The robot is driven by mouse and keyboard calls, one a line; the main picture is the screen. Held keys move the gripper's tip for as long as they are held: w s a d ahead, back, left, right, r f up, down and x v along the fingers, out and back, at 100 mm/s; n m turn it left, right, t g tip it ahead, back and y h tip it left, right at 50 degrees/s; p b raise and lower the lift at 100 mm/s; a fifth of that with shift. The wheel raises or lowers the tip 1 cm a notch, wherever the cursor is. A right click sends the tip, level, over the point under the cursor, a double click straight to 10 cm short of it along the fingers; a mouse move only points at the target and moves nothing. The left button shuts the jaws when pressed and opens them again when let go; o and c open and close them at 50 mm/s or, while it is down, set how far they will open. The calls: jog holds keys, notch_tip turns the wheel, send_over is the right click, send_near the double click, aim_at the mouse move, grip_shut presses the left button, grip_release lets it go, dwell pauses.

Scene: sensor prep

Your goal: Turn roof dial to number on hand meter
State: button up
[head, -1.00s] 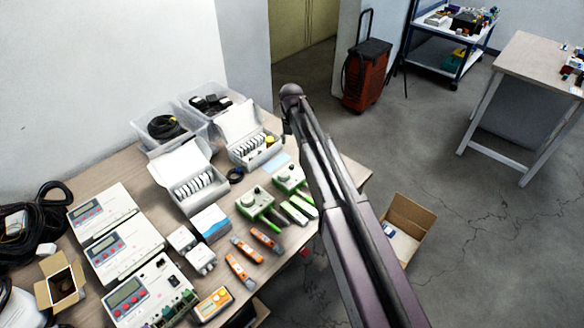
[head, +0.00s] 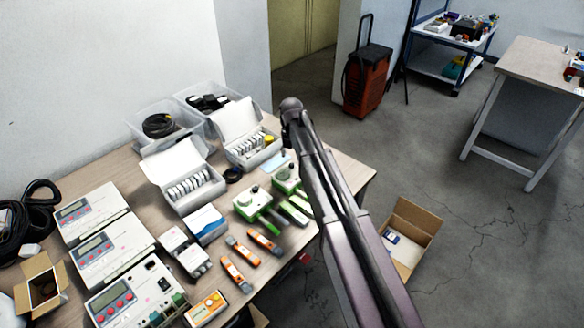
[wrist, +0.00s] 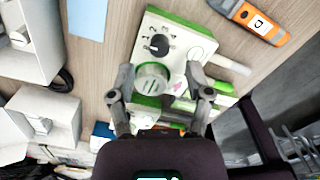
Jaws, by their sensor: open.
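Two green-and-white dial units, one left (head: 252,204) and one right (head: 287,180), sit side by side on the table in the head view. In the wrist view one such unit (wrist: 181,40) lies before my gripper (wrist: 160,74). It has a black pointer dial (wrist: 159,45) with marks around it and a round pale grey knob (wrist: 151,80). My fingers are open, one on each side of the knob; I cannot tell if they touch it. An orange-and-white hand meter (head: 206,309) lies at the table's front; its number is unreadable.
Orange-grey hand tools (head: 264,240) lie in front of the dial units. Open white boxes (head: 182,178) and clear bins (head: 163,128) stand behind. Grey panel meters (head: 113,249) fill the left. A cardboard box (head: 411,240) is on the floor at right.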

aim_at(292, 164)
jog(key=shift+f+b, duration=1.6)
jog(key=shift+f, duration=0.3)
jog(key=shift+c, duration=0.3)
